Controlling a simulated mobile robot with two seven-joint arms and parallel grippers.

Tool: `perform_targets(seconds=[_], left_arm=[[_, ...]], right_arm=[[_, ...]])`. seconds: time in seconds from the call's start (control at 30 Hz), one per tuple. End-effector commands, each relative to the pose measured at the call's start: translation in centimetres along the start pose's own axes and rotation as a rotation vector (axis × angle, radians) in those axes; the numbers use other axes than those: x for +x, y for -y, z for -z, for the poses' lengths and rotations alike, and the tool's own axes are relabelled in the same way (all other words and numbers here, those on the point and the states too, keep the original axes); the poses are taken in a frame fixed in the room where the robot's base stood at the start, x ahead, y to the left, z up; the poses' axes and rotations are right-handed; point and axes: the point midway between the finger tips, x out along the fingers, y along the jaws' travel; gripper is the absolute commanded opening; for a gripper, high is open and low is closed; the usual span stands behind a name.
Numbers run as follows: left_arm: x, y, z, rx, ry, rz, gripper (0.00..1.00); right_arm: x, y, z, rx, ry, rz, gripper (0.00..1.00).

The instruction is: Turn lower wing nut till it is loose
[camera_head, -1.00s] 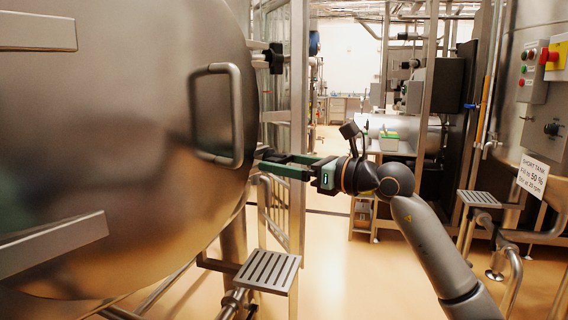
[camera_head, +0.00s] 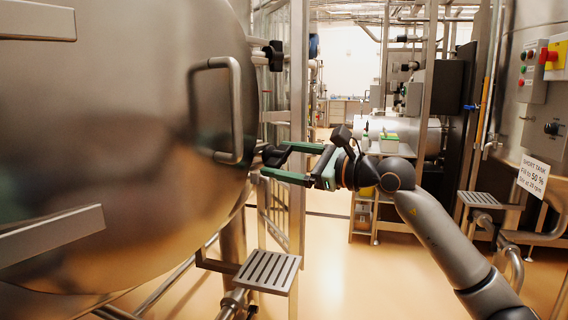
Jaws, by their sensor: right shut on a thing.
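The lower wing nut (camera_head: 269,157) is a small black knob at the right edge of the big steel hopper door. It is partly hidden by the fingers of my right gripper (camera_head: 273,163). The right gripper has green-edged fingers, comes in from the right, and is shut on this wing nut, one finger above and one below. The upper wing nut (camera_head: 274,56) is black and sits higher on the same edge, clear of the gripper. My left gripper is not in view.
The steel door (camera_head: 120,150) with its bar handle (camera_head: 236,110) fills the left. A grated step (camera_head: 267,272) stands below the gripper. A steel post (camera_head: 298,90) rises just behind the wing nuts. A control panel (camera_head: 533,75) is at the far right. Open floor lies in the middle.

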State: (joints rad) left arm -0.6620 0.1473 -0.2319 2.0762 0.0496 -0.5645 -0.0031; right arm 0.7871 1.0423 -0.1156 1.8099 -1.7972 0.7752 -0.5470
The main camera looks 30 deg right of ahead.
Motion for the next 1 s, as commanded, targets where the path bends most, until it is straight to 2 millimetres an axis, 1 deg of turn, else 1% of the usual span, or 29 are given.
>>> perform_targets(seconds=[0.17, 0.5, 0.57, 0.8, 1.0], left_arm=[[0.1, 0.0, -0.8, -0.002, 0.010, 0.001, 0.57], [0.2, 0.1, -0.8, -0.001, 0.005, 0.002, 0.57], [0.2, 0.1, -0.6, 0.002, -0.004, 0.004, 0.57], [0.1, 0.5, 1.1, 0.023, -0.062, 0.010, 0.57], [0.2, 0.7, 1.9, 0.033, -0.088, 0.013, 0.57]], right_arm=[[0.0, 0.1, 0.1, -0.170, -0.002, 0.000, 0.29], [0.0, 0.2, 0.0, -0.492, -0.001, 0.000, 0.29], [0.0, 0.2, 0.0, -0.549, -0.001, 0.000, 0.29], [0.0, 0.3, -0.1, -0.766, -0.002, -0.001, 0.29], [0.0, 0.3, -0.1, -0.910, -0.001, -0.001, 0.29]])
